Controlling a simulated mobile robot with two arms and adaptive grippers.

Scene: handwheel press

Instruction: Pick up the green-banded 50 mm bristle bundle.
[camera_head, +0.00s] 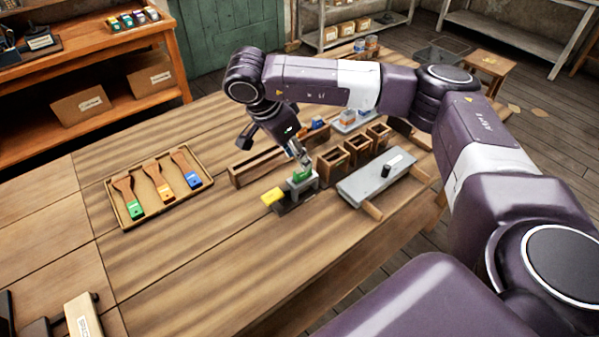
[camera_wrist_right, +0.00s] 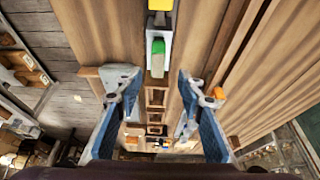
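A green piece (camera_head: 301,175), apparently the green-banded bundle, sits in a small grey fixture (camera_head: 299,189) on the table; its bristles cannot be made out. A yellow block (camera_head: 273,197) is at the fixture's left end. My right gripper (camera_head: 304,158) is just above the green piece in the head view. In the right wrist view the gripper (camera_wrist_right: 157,88) is open, its two blue fingers wide apart with nothing between the tips. The green piece (camera_wrist_right: 158,47) shows beyond the tips, near the middle. My left gripper is not in view.
Wooden bins (camera_head: 332,162) and a grey board (camera_head: 378,180) with wooden handles stand right of the fixture. A long wooden trough (camera_head: 255,168) lies behind it. A tray (camera_head: 117,209) holds three brushes with green, orange and blue bands.

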